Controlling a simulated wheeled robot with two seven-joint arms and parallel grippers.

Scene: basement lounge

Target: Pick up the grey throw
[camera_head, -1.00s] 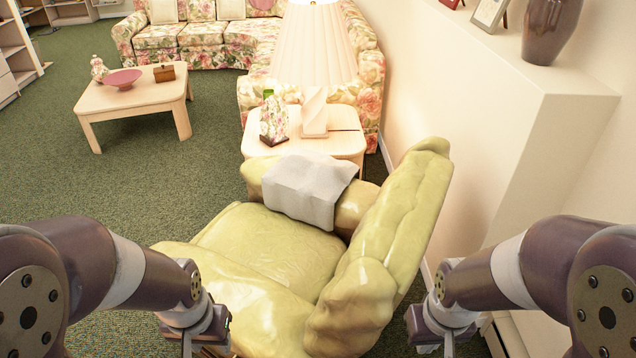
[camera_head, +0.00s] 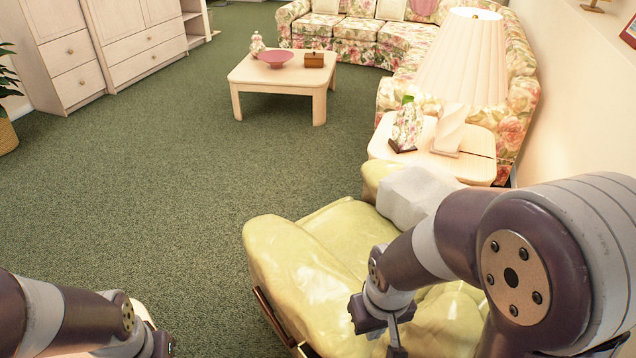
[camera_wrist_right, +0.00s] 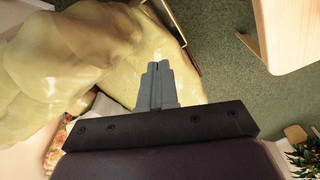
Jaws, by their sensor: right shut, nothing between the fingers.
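The grey throw (camera_head: 412,192) is a pale grey, folded cloth. It lies draped over the far arm of the yellow-green armchair (camera_head: 290,262); my right arm hides part of it in the head view. My right gripper (camera_head: 396,350) is in front of the chair's near side, apart from the throw, with its fingers partly cut off by the lower edge. In the right wrist view my right gripper (camera_wrist_right: 158,66) is shut and empty, with the armchair (camera_wrist_right: 70,55) behind it. My left gripper (camera_head: 160,346) barely shows at the bottom edge; its fingers are out of frame.
A side table (camera_head: 384,148) with a lamp (camera_head: 462,60) and a floral ornament (camera_head: 407,126) stands just beyond the throw. A coffee table (camera_head: 270,78) and a floral sofa (camera_head: 345,32) are farther back. Green carpet (camera_head: 170,190) lies open left of the chair.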

